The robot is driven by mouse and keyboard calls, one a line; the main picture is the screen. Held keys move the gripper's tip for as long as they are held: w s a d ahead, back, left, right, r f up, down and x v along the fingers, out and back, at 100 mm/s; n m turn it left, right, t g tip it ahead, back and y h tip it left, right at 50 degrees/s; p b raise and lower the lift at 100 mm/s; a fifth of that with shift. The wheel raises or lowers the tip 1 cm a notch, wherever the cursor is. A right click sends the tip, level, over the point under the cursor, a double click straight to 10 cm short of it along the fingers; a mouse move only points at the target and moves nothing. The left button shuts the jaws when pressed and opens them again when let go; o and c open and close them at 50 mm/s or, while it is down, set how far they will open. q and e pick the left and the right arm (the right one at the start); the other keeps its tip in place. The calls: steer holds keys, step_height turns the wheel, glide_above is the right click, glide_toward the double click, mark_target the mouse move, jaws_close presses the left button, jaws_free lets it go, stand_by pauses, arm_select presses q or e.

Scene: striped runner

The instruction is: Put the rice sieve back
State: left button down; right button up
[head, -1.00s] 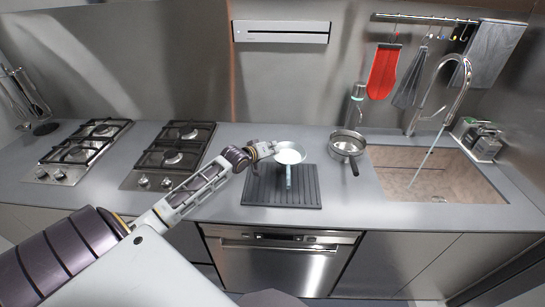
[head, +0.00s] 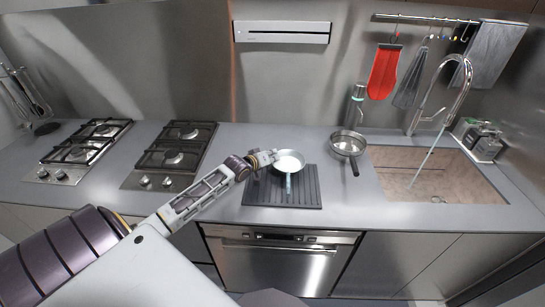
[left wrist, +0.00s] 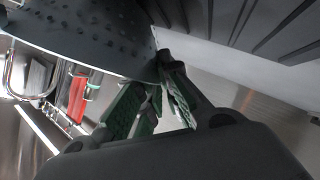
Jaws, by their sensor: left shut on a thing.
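The rice sieve (head: 289,162) shows in the head view as a shallow round bowl with a pale inside and a light handle pointing toward me. It is at the far part of the black ribbed mat (head: 308,196); I cannot tell whether it touches it. My left gripper (head: 268,157) is shut on the sieve's left rim. In the left wrist view the sieve's dark, hole-dotted surface (left wrist: 85,30) fills the upper left, and the green-padded fingers (left wrist: 155,100) meet at its edge. My right gripper is not in view.
A metal pan-like vessel (head: 348,142) with a dark handle stands right of the mat, near a bottle (head: 355,105). The sink (head: 430,175) lies further right. Two gas hobs (head: 170,155) are on the left. The counter between the hobs and mat is clear apart from my arm.

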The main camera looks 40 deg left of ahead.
arm_select(q)
steer(key=shift+r, duration=0.1)
steer(key=c, duration=2.1)
jaws_free()
steer(key=o, duration=0.5)
steer(key=shift+s, duration=0.1)
steer(key=v, duration=1.1)
steer(key=shift+s, duration=0.4)
steer(key=shift+r, duration=0.1)
